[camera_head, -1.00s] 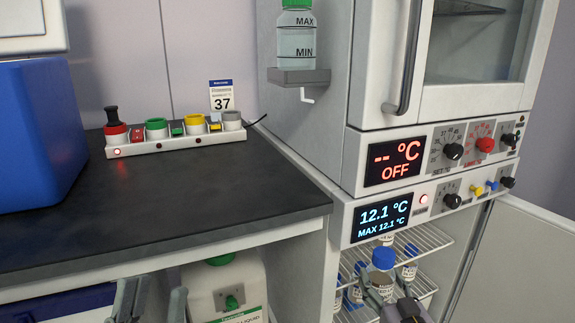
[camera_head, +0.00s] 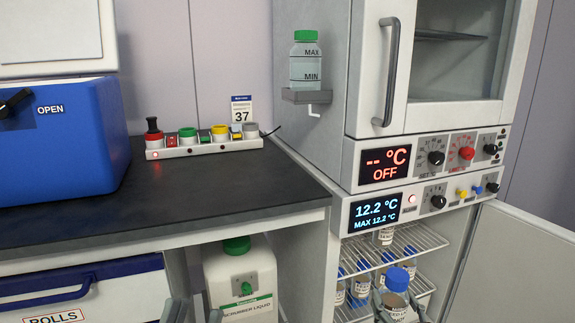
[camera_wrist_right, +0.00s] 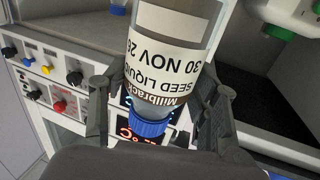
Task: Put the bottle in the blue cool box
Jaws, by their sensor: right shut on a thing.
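The bottle (camera_head: 398,302) has a blue cap and brownish contents, and stands in front of the lower fridge shelf. My right gripper (camera_head: 400,316) is shut around it. The right wrist view shows the bottle (camera_wrist_right: 168,60) between the two fingers of the right gripper (camera_wrist_right: 155,100), with a "SEED LIQUID" label and the blue cap toward my palm. The blue cool box (camera_head: 75,155) stands on the dark bench at left, with a black latch marked OPEN; its inside is hidden. My left gripper (camera_head: 195,316) shows at the bottom edge, fingers apart and empty.
The open fridge (camera_head: 425,232) holds several blue-capped bottles on wire shelves; its door (camera_head: 510,265) stands open at right. A rack of coloured pots (camera_head: 205,147) is on the bench. A scrubber liquid canister (camera_head: 240,283) is below. The middle bench is clear.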

